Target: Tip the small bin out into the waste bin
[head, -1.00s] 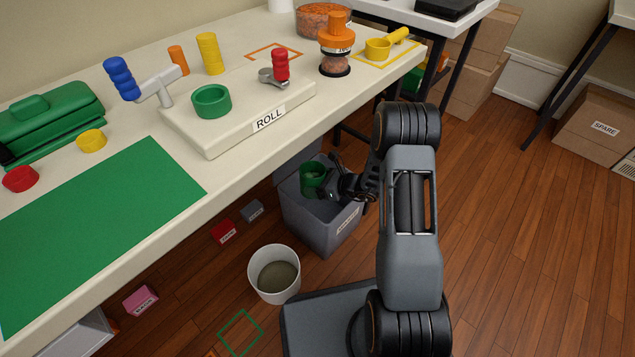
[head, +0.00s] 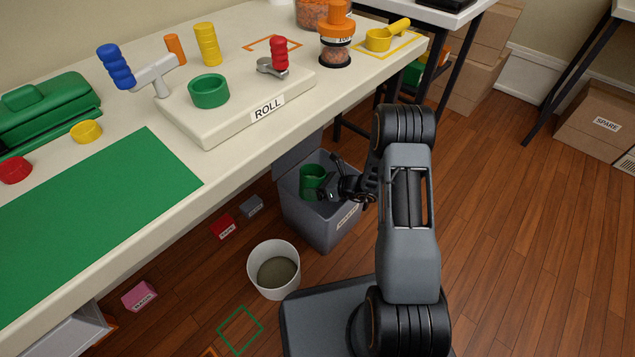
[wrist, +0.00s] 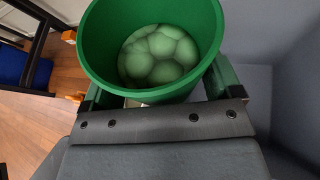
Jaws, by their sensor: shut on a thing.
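The small bin is a green tub (wrist: 100,70); in the wrist view it is close up, with several pale green round lumps (wrist: 160,58) inside. My gripper (wrist: 158,92) is shut on it, with a finger at each side. In the head view the small bin (head: 312,176) is held at the open mouth of the grey waste bin (head: 316,222), and my gripper (head: 328,192) is partly hidden by my wrist. The waste bin stands on the floor under the table edge with its lid raised behind. Its inside is mostly hidden.
A white bucket (head: 254,266) with grey-brown contents stands in front of the waste bin. A green square outline (head: 240,330) marks the floor. The table (head: 215,170) overhangs at the left, with red and grey blocks below. Open floor lies right.

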